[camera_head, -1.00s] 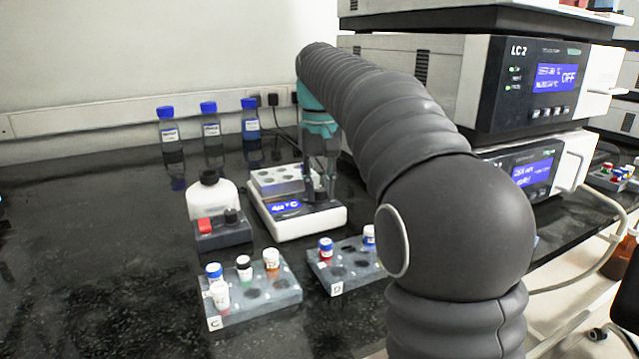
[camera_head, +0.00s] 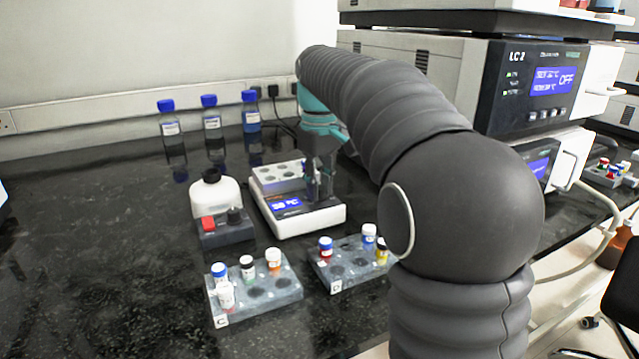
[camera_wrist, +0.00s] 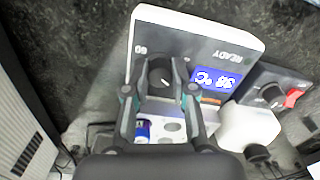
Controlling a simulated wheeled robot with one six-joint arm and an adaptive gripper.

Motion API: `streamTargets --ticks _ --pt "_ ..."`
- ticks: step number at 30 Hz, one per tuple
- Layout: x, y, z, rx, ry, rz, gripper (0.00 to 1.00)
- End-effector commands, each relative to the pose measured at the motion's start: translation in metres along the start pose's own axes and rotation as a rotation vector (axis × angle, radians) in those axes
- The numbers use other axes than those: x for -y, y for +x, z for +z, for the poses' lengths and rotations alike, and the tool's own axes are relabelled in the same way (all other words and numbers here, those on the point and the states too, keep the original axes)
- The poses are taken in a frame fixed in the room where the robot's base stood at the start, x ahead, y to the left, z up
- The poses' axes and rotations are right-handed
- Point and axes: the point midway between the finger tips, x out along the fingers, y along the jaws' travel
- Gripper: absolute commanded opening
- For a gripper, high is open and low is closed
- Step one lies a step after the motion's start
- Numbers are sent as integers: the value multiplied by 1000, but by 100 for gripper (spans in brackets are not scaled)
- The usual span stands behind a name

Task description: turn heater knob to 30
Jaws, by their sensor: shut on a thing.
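The heater (camera_head: 290,226) is a white box with a lit blue display (camera_head: 286,203) on its front, standing mid-bench. The display also shows in the wrist view (camera_wrist: 215,79). It reads a two-digit number in °C starting with 3; the second digit is not clear. The dark round heater knob (camera_wrist: 160,72) is on the panel beside the display. My gripper (camera_wrist: 160,90) is shut on the knob, one finger on each side. In the head view my gripper (camera_head: 319,192) reaches down on the heater's right part and hides the knob.
Rack C (camera_head: 252,307) and rack D (camera_head: 340,284) with capped vials stand in front of the heater. A white bottle (camera_head: 214,192) and a small box with a red switch (camera_head: 224,232) stand left. Blue-capped bottles (camera_head: 212,124) stand behind. LC instruments (camera_head: 440,75) stand right.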

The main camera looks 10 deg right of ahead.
Motion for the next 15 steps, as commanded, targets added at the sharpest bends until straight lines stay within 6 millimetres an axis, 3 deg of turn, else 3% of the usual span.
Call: streamTargets --ticks 8,9,11,12,15 --pt "0 0 -1 -2 -1 -1 0" --pt "0 0 -1 -2 -1 -1 30" --pt "0 0 -1 -2 0 0 45" --pt "0 0 -1 -2 0 0 51" --pt "0 0 0 -2 0 0 51"
